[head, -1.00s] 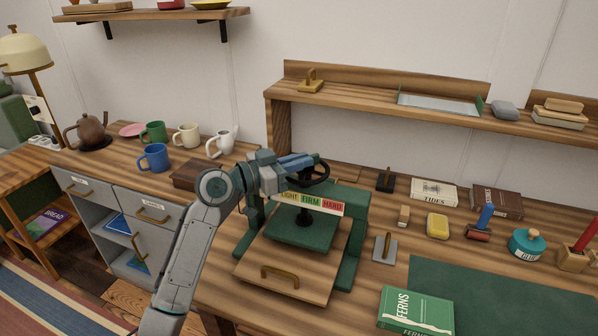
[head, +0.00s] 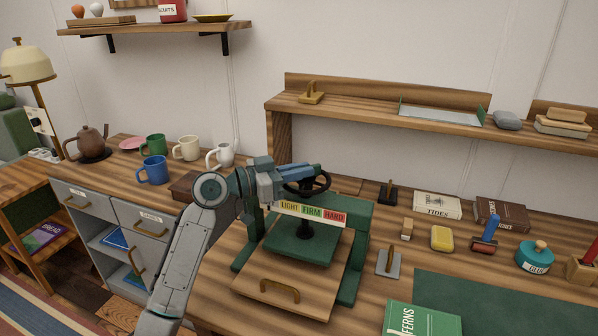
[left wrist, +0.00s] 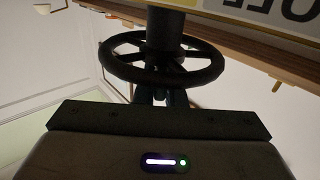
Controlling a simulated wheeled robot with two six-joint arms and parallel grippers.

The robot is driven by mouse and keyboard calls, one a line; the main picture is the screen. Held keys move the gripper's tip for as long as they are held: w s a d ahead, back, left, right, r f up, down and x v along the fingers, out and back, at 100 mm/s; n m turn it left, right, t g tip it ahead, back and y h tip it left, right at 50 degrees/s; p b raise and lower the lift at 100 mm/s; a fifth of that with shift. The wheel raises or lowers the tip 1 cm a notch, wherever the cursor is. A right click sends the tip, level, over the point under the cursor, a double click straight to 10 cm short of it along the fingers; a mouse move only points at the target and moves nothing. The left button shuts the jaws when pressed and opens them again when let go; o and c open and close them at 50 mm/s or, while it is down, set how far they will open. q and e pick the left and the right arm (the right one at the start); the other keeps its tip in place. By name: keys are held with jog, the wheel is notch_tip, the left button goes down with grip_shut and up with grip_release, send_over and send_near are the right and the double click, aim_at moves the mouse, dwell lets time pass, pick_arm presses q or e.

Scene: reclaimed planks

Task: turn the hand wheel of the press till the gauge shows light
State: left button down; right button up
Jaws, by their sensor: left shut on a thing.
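The green press (head: 357,240) stands on the bench with its dark hand wheel (head: 325,185) on top. Its gauge strip (head: 308,213) reads LIGHT in yellow, FIRM in green and HARD in red; I cannot make out a pointer. My left gripper (head: 300,170) is shut on the wheel's rim from the left, and its fingers hide part of the wheel. In the left wrist view the wheel (left wrist: 205,72) fills the upper middle, with the gripper (left wrist: 162,97) at its near rim. My right gripper is not in view.
Blocks, a yellow sponge (head: 442,238), books and a green book (head: 424,319) lie to the right. Mugs (head: 152,170) stand at the left. A shelf (head: 370,110) runs behind.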

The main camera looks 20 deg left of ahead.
pick_arm(q)
jog(key=c, duration=1.5)
grip_release()
